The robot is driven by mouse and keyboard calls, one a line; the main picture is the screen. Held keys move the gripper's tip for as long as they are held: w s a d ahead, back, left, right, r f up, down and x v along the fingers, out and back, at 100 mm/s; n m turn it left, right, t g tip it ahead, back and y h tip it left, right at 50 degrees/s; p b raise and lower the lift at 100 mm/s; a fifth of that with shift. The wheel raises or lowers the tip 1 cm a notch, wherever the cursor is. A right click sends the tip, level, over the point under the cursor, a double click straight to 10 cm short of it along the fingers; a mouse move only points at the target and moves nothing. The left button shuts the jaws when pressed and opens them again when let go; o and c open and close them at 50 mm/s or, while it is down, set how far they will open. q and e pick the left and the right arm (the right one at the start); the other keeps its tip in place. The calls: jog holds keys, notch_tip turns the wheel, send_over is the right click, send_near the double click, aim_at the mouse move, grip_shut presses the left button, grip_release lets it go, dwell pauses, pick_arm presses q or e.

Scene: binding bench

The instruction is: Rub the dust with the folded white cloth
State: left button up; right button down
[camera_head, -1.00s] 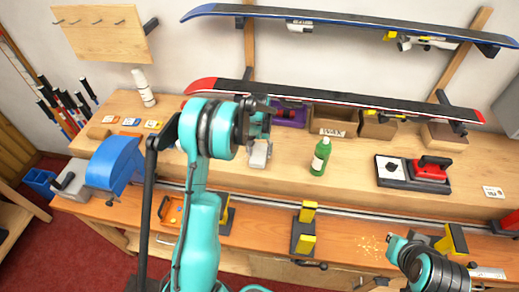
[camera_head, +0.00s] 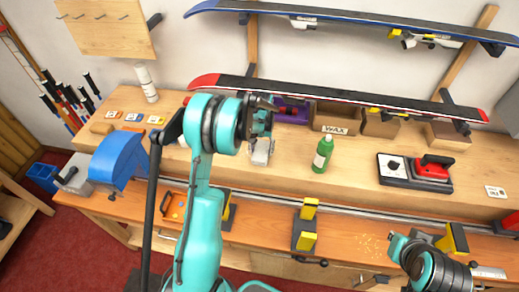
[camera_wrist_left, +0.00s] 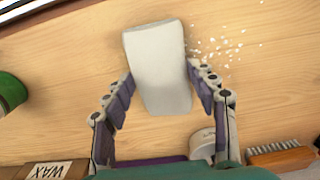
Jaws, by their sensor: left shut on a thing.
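My left gripper (camera_head: 262,122) is shut on the folded white cloth (camera_wrist_left: 157,68), its two fingers along the cloth's sides. In the head view the cloth (camera_head: 262,151) is low over the wooden bench top, partly hidden by the gripper; I cannot tell whether it touches the wood. In the left wrist view, white dust specks (camera_wrist_left: 216,44) lie scattered on the wood just right of the cloth. The dust cannot be made out in the head view. My right arm shows at the lower right of the head view, its gripper (camera_head: 398,245) too unclear to read.
A green bottle (camera_head: 322,154) stands right of the cloth. A wax box (camera_head: 335,118) is behind it. A brush (camera_wrist_left: 280,157) and a roll (camera_wrist_left: 203,145) lie near the gripper in the wrist view. A red-handled tool (camera_head: 434,168) sits farther right. Yellowish specks (camera_head: 372,246) lie on the lower bench.

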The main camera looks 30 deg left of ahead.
pick_arm(q)
jog(key=shift+d+r+p, duration=0.1)
jog(key=shift+r+p, duration=0.2)
jog(key=shift+r, duration=0.5)
notch_tip(320, 180, up, 2)
jog(key=shift+r+p, duration=0.1)
jog(key=shift+p, duration=0.5)
notch_tip(320, 180, up, 2)
jog(key=shift+r+p, duration=0.1)
jog(key=shift+p, duration=0.5)
jog(key=shift+r+p, duration=0.4)
jog(key=shift+r, duration=0.45)
jog(key=shift+f, duration=0.1)
